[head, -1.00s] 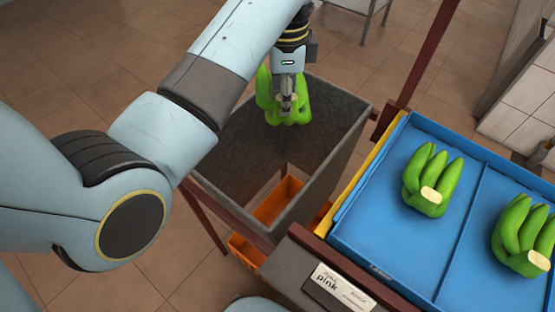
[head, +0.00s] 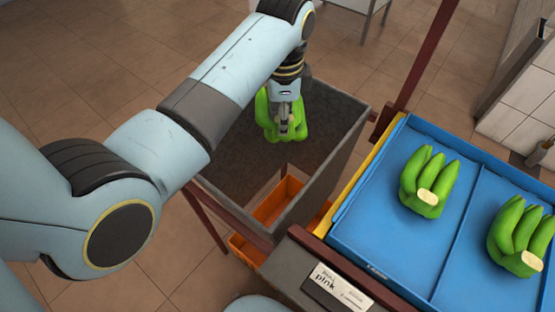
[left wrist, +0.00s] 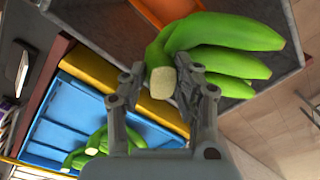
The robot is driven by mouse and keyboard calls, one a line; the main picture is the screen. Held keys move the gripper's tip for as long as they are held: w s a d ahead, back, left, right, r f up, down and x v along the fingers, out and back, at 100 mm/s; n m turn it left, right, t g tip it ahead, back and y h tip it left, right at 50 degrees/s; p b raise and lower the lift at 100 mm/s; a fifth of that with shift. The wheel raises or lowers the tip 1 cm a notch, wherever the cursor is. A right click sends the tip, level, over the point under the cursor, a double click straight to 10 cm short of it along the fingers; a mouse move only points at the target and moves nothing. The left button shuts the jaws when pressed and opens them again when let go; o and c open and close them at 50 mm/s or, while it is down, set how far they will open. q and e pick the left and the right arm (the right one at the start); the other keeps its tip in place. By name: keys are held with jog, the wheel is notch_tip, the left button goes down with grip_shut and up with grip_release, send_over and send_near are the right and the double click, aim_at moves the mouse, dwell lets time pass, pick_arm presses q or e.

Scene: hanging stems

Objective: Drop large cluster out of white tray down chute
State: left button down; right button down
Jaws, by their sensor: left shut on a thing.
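My left gripper (head: 285,128) is shut on a green banana cluster (head: 268,112) and holds it over the grey chute (head: 230,158). In the left wrist view the cluster (left wrist: 225,45) hangs from its pale cut stem, which sits between the two fingers (left wrist: 160,85). The chute's wall (left wrist: 285,85) shows behind the cluster there. Orange crates (head: 277,203) show through the chute's lower opening. No white tray is in view. The right gripper is not in view.
A blue tray (head: 383,165) with a divider stands right of the chute, with one green cluster (head: 430,182) in each visible compartment, the other (head: 518,237) at the right edge. A yellow tray edge (head: 372,180) shows beside it. A dark red post (head: 428,60) rises behind.

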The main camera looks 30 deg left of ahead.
pick_arm(q)
jog(key=shift+w+r, duration=0.1)
jog(key=c, duration=1)
grip_release()
jog(key=shift+o, duration=0.4)
jog(key=r, duration=0.7)
jog(key=shift+s+d+r, duration=0.1)
jog(key=shift+s+r, duration=0.1)
